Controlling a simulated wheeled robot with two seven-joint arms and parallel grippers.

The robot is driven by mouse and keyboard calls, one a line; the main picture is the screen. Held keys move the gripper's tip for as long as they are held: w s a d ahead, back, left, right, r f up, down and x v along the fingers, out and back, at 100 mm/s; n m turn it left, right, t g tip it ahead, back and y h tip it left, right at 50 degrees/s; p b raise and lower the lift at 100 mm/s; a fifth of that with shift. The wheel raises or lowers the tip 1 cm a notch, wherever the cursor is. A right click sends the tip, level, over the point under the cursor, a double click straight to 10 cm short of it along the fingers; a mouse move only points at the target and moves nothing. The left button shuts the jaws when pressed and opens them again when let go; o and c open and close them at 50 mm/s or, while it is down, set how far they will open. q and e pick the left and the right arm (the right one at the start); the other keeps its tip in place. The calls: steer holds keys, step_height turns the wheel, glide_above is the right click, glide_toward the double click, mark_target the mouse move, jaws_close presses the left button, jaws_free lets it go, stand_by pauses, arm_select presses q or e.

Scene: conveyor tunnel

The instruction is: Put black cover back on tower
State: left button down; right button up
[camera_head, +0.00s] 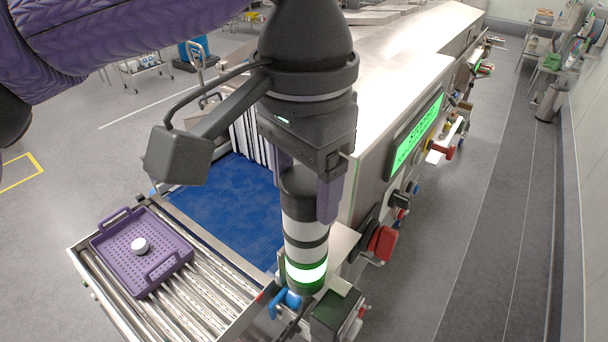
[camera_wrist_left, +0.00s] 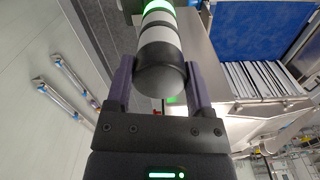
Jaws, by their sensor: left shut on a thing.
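The signal tower (camera_head: 305,235) stands upright at the machine's near corner, with white and black bands and a lit green band near its base. The black cover (camera_head: 300,181) is at the tower's top, in line with it. In the left wrist view the cover (camera_wrist_left: 161,80) shows as a dark rounded cap at the end of the banded tower (camera_wrist_left: 160,38). My left gripper (camera_head: 308,190) points down with its purple fingers on both sides of the cover, shut on it. In the wrist view its fingers (camera_wrist_left: 160,88) flank the cap. I cannot tell whether the cover is fully seated. My right gripper is not in view.
The steel tunnel machine (camera_head: 395,60) with a green display (camera_head: 417,132) stands right behind the tower. A red button (camera_head: 382,243) projects from its side. A blue belt (camera_head: 235,205) and a roller conveyor (camera_head: 205,290) lie left, with a purple tray (camera_head: 130,262) holding a white round object (camera_head: 140,246).

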mark_target(306, 181)
arm_select(q)
steer(key=shift+f, duration=0.15)
jaws_free()
step_height(306, 181, up, 10)
stand_by(0.6)
